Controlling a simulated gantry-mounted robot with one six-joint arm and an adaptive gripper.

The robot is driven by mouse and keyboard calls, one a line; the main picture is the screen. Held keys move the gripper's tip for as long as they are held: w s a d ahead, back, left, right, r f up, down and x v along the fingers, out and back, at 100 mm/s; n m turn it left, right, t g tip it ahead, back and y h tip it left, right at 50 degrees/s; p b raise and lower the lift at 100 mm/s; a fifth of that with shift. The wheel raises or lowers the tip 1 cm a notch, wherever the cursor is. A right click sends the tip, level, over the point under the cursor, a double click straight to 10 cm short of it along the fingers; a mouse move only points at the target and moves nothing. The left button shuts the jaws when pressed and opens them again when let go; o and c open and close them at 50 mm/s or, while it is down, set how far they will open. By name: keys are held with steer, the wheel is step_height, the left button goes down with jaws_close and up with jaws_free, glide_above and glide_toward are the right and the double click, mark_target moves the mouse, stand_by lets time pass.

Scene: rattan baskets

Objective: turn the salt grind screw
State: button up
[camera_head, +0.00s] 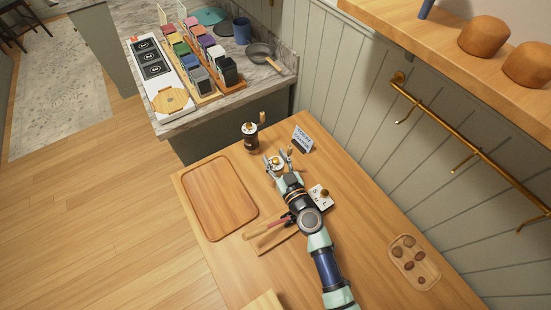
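My gripper (278,157) is low over the far part of the wooden table, fingers spread apart. A small pale round thing with a darker centre (276,161) shows between the fingers; it may be the salt grinder's top, but I cannot tell whether the fingers touch it. A dark brown grinder (251,139) with a pale top and a side crank stands upright just beyond, to the left, apart from my gripper. I cannot make out which is salt. A white plate (320,198) with dark letters and a brass knob lies right of my wrist, too small to read.
A wooden tray (219,198) lies empty at left. A small sign (302,140) stands right of the gripper. A small tray of brown pieces (414,262) is at right, below a brass rail (470,150).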

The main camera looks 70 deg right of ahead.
jaws_close()
steer(key=shift+f+y+b, duration=0.1)
steer(key=shift+y+b, duration=0.2)
steer(key=shift+b, duration=0.1)
steer(key=b, duration=0.1)
steer(key=n+t+y+b, duration=0.1)
steer(key=b, duration=0.1)
steer(key=shift+f+n+t, duration=0.25)
steer(key=shift+n+t, duration=0.05)
steer(key=n+t+y+b, duration=0.1)
steer(key=n+y+b, duration=0.1)
steer(key=b, duration=0.4)
steer(key=shift+d+f+t+y, duration=0.15)
steer(key=shift+t+y, duration=0.25)
steer(key=shift+y, duration=0.3)
steer(key=n+y+b, duration=0.2)
steer(key=b, duration=0.1)
steer(key=t+y+b, duration=0.1)
steer(key=shift+r+n+y+b, duration=0.25)
steer(key=shift+n+y+b, duration=0.05)
steer(key=shift+n+y, duration=0.1)
steer(key=shift+r+n+y+b, duration=0.15)
steer(key=shift+n+y+b, duration=0.35)
steer(key=shift+y+b, duration=0.3)
steer(key=shift+r+t, duration=0.1)
steer(key=shift+t, duration=0.2)
